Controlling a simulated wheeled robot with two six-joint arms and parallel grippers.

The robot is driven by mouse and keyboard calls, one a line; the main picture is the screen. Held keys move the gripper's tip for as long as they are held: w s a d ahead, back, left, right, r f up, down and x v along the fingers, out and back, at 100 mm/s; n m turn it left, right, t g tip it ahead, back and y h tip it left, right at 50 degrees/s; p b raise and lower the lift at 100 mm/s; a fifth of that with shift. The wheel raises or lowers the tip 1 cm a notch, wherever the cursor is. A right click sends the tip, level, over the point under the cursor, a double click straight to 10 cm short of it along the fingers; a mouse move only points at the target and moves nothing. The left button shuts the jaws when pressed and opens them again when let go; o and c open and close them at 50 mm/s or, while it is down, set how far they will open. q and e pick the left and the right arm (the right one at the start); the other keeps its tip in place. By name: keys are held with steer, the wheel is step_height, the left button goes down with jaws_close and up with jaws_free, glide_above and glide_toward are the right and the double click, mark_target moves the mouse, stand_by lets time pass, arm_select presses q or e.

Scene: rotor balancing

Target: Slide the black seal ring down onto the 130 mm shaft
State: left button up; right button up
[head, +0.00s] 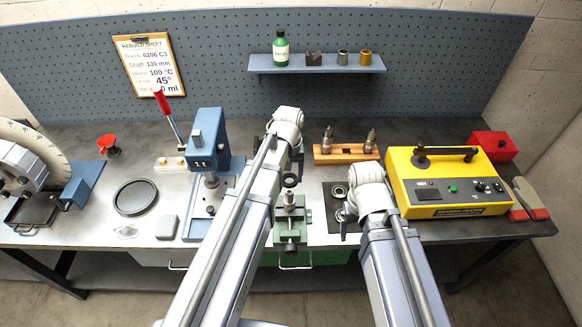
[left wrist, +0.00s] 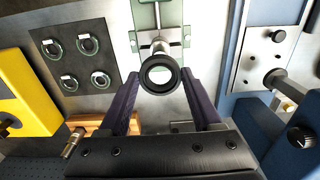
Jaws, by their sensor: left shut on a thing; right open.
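My left gripper (head: 291,172) points down over the green vise (head: 290,232). It is shut on the black seal ring (head: 290,181), which also shows between the two dark fingers in the left wrist view (left wrist: 160,88). A metal shaft (head: 289,200) stands upright in the vise, just below the ring in the head view. In the left wrist view the ring lies in line with the shaft and vise. I cannot tell whether the ring is around the shaft top or just above it. My right gripper (head: 347,217) is open, low by the dark mat, its fingertips partly hidden.
The dark mat (left wrist: 70,35) holds several metal rings. A blue press (head: 208,150) stands left of the vise. The yellow heater (head: 450,185) is to the right. A wooden rack (head: 345,153) with metal tools stands behind. A black round tray (head: 135,197) lies at left.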

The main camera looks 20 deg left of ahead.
mark_target(289, 193)
arm_select(q)
steer(key=shift+s+f+b, duration=0.15)
steer(key=shift+f+b, duration=0.15)
steer(key=shift+b, duration=0.05)
steer(key=shift+f+b, duration=0.7)
steer(key=shift+f, duration=0.1)
steer(key=shift+f+b, duration=0.85)
steer(key=shift+r, duration=0.1)
steer(key=shift+f, duration=0.2)
steer(key=shift+f+b, duration=2.7)
steer(key=shift+b, duration=0.1)
